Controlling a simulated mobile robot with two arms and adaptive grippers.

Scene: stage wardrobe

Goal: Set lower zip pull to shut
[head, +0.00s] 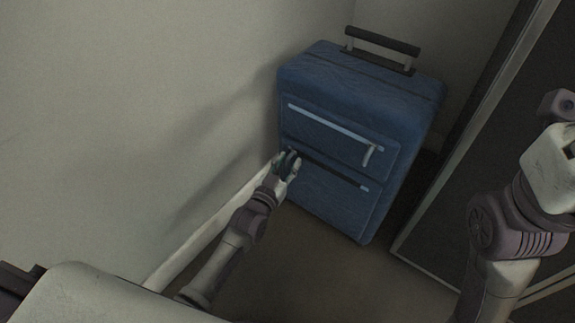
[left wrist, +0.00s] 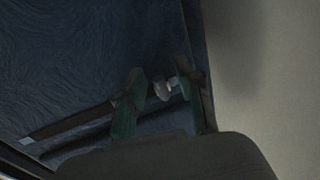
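A blue suitcase (head: 335,205) stands upright near the wall, with two slanting zips on its front. The lower zip (head: 332,174) shows as a dark slit along most of its length, with a light blue bit at its right end; it also crosses the left wrist view (left wrist: 75,122). The lower zip pull (left wrist: 163,90) is a small pale metal piece at the slit's left end. My left gripper (head: 287,164) is at that end, its green-padded fingers (left wrist: 165,102) apart on either side of the pull. Contact is not clear. My right gripper is not visible.
The upper zip (head: 333,126) is light blue, with its pull (head: 369,155) hanging at the right end. A handle (head: 382,41) rises from the suitcase top. A wall (head: 150,100) is close on the left, and a dark framed panel (head: 470,180) stands on the right.

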